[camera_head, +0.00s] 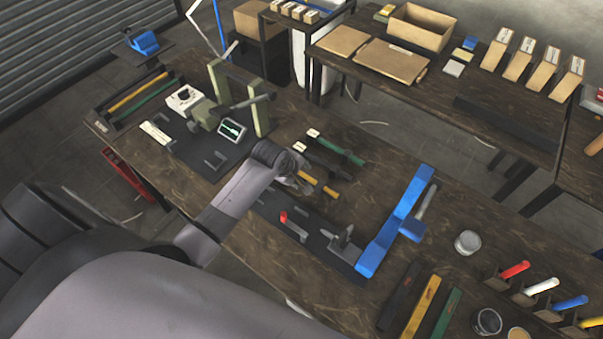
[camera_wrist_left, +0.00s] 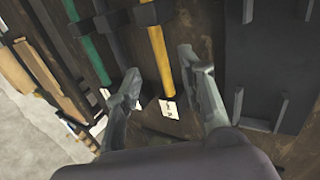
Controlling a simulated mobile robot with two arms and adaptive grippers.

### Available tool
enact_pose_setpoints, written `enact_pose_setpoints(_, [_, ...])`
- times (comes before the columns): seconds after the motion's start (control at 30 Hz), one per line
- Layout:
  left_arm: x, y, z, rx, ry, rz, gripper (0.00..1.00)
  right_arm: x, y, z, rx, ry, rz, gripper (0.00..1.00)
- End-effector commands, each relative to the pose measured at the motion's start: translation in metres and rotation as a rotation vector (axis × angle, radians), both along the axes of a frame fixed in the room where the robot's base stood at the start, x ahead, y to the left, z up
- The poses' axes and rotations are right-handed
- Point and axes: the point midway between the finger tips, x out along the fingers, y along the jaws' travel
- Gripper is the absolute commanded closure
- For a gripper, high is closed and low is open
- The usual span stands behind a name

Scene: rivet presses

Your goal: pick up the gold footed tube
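My left gripper (camera_wrist_left: 160,68) is open, with one finger on each side of the tube. The fingers look apart from the tube, but I cannot tell their height above the table. In the head view the gold tube (camera_head: 331,192) shows just right of my left gripper (camera_head: 298,184), which hides part of it. My right gripper is not in view.
A green tube (camera_wrist_left: 97,58) lies beside the gold one, left in the wrist view. A dark mat with upright brackets (camera_wrist_left: 265,55) is on the other side. A blue press (camera_head: 395,225) stands right of the mat, and a pale green press (camera_head: 215,95) stands at the back left.

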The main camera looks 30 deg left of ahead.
Motion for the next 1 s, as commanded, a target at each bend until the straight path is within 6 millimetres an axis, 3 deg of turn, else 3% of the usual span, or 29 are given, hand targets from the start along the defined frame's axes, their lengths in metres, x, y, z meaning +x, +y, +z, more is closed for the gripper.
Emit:
enact_pose_setpoints(0.17, [0.004,-0.001,-0.006,0.0,0.0,-0.001,0.63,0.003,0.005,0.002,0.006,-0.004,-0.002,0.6])
enact_pose_setpoints(0.5, [0.022,0.004,-0.038,0.001,0.003,-0.001,0.63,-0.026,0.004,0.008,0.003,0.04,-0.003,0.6])
enact_pose_setpoints(0.93, [0.028,0.002,-0.05,0.0,0.0,-0.001,0.63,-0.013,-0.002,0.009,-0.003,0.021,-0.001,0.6])
enact_pose_setpoints(1.0, [0.028,0.002,-0.05,0.0,0.0,-0.001,0.67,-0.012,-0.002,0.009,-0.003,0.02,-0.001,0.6])
